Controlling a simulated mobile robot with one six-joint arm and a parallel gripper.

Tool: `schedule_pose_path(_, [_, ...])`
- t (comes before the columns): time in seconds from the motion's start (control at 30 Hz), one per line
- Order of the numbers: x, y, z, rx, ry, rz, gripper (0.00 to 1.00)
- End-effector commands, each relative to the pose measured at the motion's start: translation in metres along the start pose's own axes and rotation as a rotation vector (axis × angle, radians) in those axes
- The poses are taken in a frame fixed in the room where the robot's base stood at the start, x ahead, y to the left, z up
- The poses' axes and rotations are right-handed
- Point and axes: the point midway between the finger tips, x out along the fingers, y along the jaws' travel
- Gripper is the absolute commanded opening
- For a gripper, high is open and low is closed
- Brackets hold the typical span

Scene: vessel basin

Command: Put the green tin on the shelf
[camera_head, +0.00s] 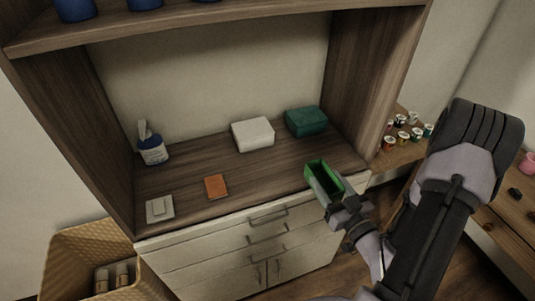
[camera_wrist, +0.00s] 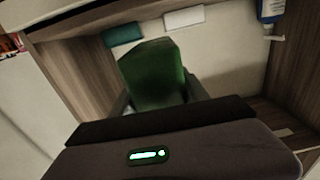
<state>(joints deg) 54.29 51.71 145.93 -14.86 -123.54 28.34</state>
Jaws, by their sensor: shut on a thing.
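The green tin (camera_head: 320,178) is an open-topped box with a dark inside, in front of the cabinet's right part in the head view. My gripper (camera_head: 340,204) is shut on it and holds it at the front edge of the wooden counter. The tin fills the middle of the wrist view (camera_wrist: 153,75), between my finger tips. The upper shelf (camera_head: 200,22) crosses the top of the head view, with several blue things on it. The counter (camera_head: 260,183) forms a lower shelf below it.
On the counter stand a teal box (camera_head: 306,121), a white box (camera_head: 252,134), a blue-and-white bottle (camera_head: 152,150), an orange card (camera_head: 216,186) and a white square thing (camera_head: 159,208). A wicker basket (camera_head: 85,245) is at lower left. Several small jars (camera_head: 405,128) stand at right.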

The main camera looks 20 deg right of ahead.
Motion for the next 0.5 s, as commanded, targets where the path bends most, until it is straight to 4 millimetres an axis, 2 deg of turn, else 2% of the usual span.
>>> schedule_pose_path(0.1, [0.026, -0.003, 0.005, -0.005, 0.005, 0.002, 0.10])
schedule_pose_path(0.2, [0.035, 0.000, 0.016, -0.008, 0.005, 0.004, 0.10])
schedule_pose_path(0.4, [0.051, -0.004, 0.016, -0.006, 0.008, 0.004, 0.10])
schedule_pose_path(0.5, [0.083, -0.008, 0.014, -0.003, 0.007, 0.000, 0.10])
